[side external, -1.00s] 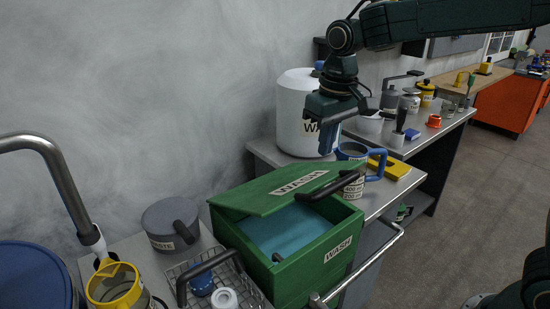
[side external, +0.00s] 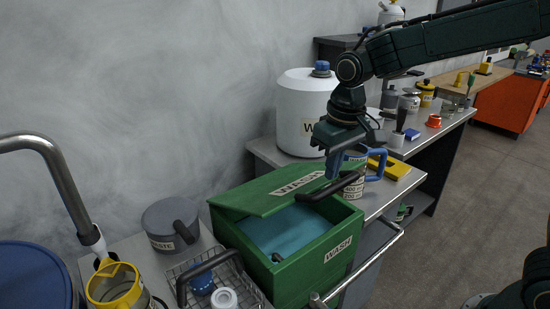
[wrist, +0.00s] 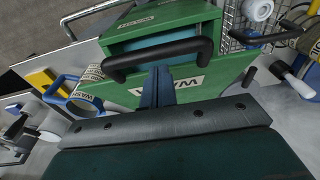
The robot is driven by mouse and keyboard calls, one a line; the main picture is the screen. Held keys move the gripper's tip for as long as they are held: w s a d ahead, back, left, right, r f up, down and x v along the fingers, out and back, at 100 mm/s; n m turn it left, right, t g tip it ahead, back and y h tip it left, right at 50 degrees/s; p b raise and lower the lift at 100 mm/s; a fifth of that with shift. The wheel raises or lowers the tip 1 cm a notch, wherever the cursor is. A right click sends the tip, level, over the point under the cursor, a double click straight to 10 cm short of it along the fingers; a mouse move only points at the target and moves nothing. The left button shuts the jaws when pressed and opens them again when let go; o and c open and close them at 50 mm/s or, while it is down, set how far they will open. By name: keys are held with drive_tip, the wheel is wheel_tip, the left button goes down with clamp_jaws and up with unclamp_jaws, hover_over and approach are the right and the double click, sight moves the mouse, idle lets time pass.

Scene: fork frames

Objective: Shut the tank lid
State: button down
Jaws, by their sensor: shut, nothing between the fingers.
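The green wash tank (side external: 335,252) stands on the counter, with blue liquid (side external: 285,232) showing inside. Its green lid (side external: 262,199), labelled WASH, is open at an angle and has a black bar handle (side external: 331,188). In the wrist view the handle (wrist: 158,57) crosses in front of the tank (wrist: 120,47). My gripper (side external: 333,168) is shut and empty, close to the handle at the lid's right end. In the wrist view its blue fingertips (wrist: 157,75) are next to the handle; I cannot tell whether they touch it.
A blue-handled mug (side external: 374,170) and a yellow item (side external: 397,168) stand behind the tank. A large white container (side external: 302,115) stands by the wall. A wire basket (side external: 232,277) and a grey pot (side external: 170,222) are to the left. A metal rail (side external: 365,268) runs along the front.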

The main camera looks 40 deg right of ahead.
drive_tip(key=shift+f, duration=0.1)
drive_tip(key=shift+s+f, duration=0.55)
drive_tip(key=shift+f, duration=0.15)
drive_tip(key=s+f, duration=0.2)
drive_tip(key=f, duration=0.5)
drive_tip(key=s+f, duration=0.3)
drive_tip(key=f, duration=0.5)
drive_tip(key=shift+r, duration=0.25)
drive_tip(key=s+r, duration=0.5)
drive_tip(key=r, duration=0.7)
